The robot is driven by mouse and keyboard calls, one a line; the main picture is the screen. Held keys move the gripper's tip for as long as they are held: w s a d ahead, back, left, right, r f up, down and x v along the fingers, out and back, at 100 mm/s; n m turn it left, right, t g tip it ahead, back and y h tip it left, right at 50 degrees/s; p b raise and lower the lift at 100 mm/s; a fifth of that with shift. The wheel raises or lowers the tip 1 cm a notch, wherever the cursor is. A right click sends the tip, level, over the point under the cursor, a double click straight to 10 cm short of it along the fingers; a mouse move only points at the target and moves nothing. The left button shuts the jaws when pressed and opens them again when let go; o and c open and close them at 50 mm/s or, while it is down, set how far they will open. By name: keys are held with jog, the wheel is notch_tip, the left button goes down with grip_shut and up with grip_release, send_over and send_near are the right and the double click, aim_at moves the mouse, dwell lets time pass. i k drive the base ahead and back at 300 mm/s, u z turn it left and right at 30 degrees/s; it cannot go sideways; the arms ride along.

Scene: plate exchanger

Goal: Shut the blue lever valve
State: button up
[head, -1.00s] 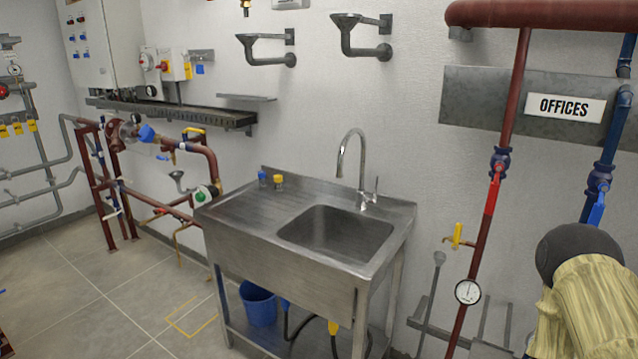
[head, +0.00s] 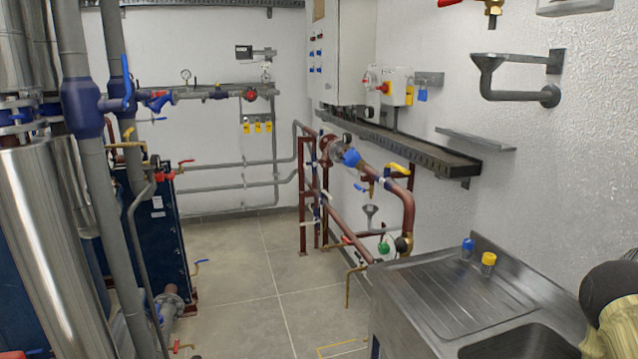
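Several blue levers show in the head view, and I cannot tell which one the task means. A long blue lever (head: 127,82) stands upright beside a grey vertical pipe with a dark blue valve body at upper left. A small blue lever (head: 361,187) sits on the brown pipework in the middle. Another small blue lever (head: 201,263) is low at left, by the dark blue plate exchanger (head: 160,235). Part of my arm shows at the right edge; my gripper is not in view, and all these levers are well away from the arm.
A steel sink unit (head: 425,315) fills the lower right, with blue and yellow caps on it. A grey wall cabinet (head: 340,50) hangs above a dark tray (head: 410,142). Open tiled floor (head: 245,275) lies between the exchanger and the brown pipes.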

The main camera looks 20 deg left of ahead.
aim_at(124, 57)
jog(key=u, duration=1.05)
jog(key=i, duration=0.9)
jog(key=u, duration=0.75)
jog(key=k, duration=0.65)
jog(key=z, duration=0.15)
jog(key=i, duration=1.25)
jog(key=u, duration=0.8)
